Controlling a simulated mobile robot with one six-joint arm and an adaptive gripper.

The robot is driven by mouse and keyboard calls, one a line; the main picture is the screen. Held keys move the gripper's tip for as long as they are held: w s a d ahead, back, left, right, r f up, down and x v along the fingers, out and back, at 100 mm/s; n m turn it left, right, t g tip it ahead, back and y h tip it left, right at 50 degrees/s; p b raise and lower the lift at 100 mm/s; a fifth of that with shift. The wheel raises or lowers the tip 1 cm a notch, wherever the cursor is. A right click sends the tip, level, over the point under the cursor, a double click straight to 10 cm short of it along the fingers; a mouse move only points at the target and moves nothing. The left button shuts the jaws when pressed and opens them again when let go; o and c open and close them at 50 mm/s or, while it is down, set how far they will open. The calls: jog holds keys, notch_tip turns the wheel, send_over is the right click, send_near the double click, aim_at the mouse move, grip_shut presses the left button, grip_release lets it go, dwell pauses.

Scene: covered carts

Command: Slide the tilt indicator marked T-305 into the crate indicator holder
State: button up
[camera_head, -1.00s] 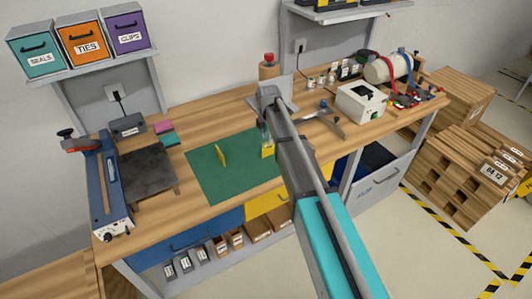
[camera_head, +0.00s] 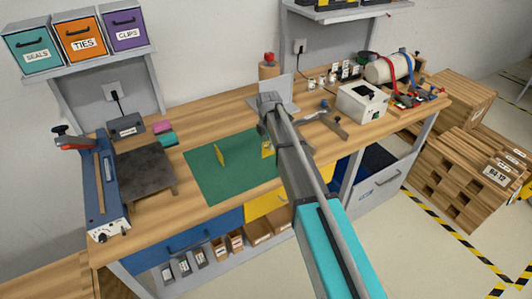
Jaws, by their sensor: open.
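My arm reaches over the bench. My gripper (camera_head: 264,133) is at its far end, above the right part of the green mat (camera_head: 205,188), mostly hidden behind my own arm. It is open; I see nothing held in it. One yellow piece (camera_head: 220,155) stands upright on the mat, and another yellow piece (camera_head: 266,148) shows just below my gripper. I cannot tell whether either is the holder. Several small labelled black-and-white items (camera_head: 345,70) stand at the back right of the bench. No T-305 marking is readable, so I cannot tell which thing is the indicator.
A blue sealer (camera_head: 105,190) and a dark plate (camera_head: 147,168) are at the left. A white box-shaped device (camera_head: 362,102) and a tape roll drum (camera_head: 385,68) are at the right. Wooden crates (camera_head: 465,170) are stacked on the floor at right. The bench front right of the mat is behind my arm.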

jog(key=shift+f+b, duration=0.9)
jog(key=shift+f, duration=0.3)
grip_shut()
